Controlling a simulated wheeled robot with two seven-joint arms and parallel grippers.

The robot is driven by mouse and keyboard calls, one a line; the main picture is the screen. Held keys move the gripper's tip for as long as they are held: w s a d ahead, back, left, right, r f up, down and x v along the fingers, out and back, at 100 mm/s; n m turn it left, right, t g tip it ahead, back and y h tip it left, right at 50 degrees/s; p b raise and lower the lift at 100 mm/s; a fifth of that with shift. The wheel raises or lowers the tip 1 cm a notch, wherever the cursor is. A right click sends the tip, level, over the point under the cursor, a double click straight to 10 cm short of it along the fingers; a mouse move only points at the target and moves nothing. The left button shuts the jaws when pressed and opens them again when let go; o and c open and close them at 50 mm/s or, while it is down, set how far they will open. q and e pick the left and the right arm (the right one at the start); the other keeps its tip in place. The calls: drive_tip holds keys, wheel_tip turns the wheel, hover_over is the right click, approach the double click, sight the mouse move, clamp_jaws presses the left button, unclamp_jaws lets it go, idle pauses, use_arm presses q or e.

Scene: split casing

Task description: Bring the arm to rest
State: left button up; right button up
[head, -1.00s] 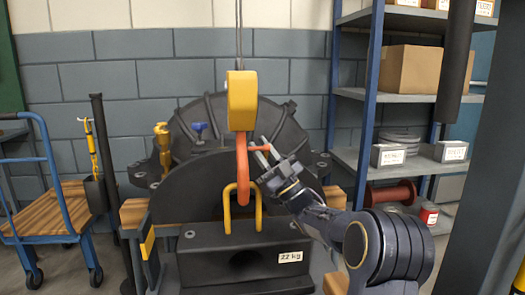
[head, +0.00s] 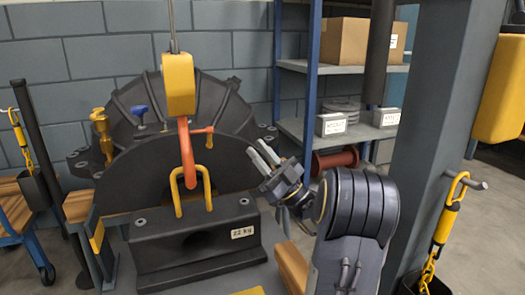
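My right gripper (head: 257,147) is to the right of the hoist hook, with its two light fingers apart and nothing between them. The orange hook (head: 186,155) hangs under a yellow hoist block (head: 179,85). A small orange lever (head: 203,131) sticks out from the hook's right side, apart from my fingers. The hook's lower end overlaps the top of a yellow U-shaped handle (head: 207,190); I cannot tell whether it is through it. The handle stands on a black casing part (head: 165,250) labelled 22 kg. My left gripper is not in view.
A ribbed dark casing (head: 215,95) stands behind. A shelf rack (head: 310,80) with a cardboard box (head: 350,40) is at the back right. A thick grey post (head: 430,130) stands right of my arm, with a yellow hook and chain (head: 450,215) hanging beside it.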

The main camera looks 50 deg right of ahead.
drive_tip(key=shift+s+d, duration=0.1)
drive_tip(key=shift+s, duration=0.15)
idle(0.4)
